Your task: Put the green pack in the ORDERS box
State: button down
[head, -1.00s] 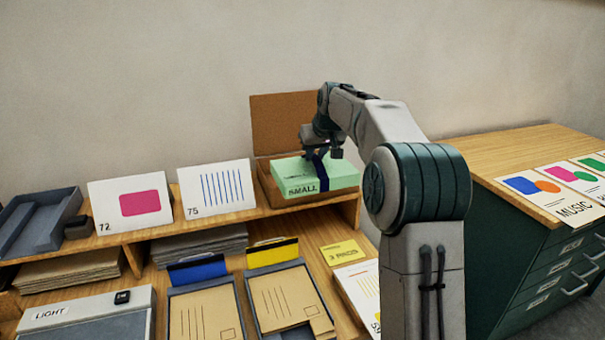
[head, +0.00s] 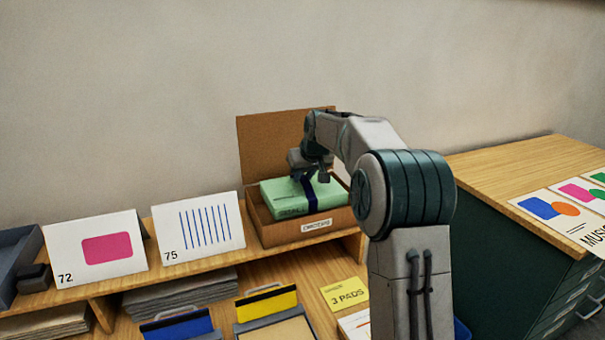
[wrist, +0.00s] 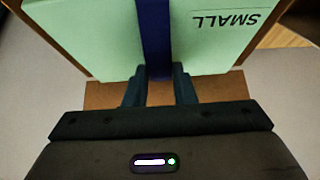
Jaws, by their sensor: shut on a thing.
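The green pack (head: 287,198) has a dark blue band (head: 309,193) around it and the word SMALL on it. It is at the mouth of an open cardboard box (head: 280,233), within its walls, its lower edge hidden behind the front wall. I cannot tell whether it touches the bottom. The box has a white label (head: 316,225), too blurred to read surely, and a raised brown lid behind. My gripper (head: 312,180) is over the pack. In the wrist view my fingers (wrist: 159,88) are shut on the pack's blue band (wrist: 154,40), with the green pack (wrist: 90,35) filling the top.
The box stands on a wooden shelf (head: 189,266). Cards numbered 75 (head: 198,228) and 72 (head: 97,247) stand to its left. A yellow 3 PADS card (head: 345,294) is below right. A wooden-topped cabinet (head: 500,178) with printed sheets is at right.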

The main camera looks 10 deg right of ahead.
aim_at(302, 188)
jog(key=shift+f, duration=2.55)
jog(key=shift+f, duration=0.15)
jog(key=c, duration=1.2)
grip_release()
jog(key=shift+f, duration=0.1)
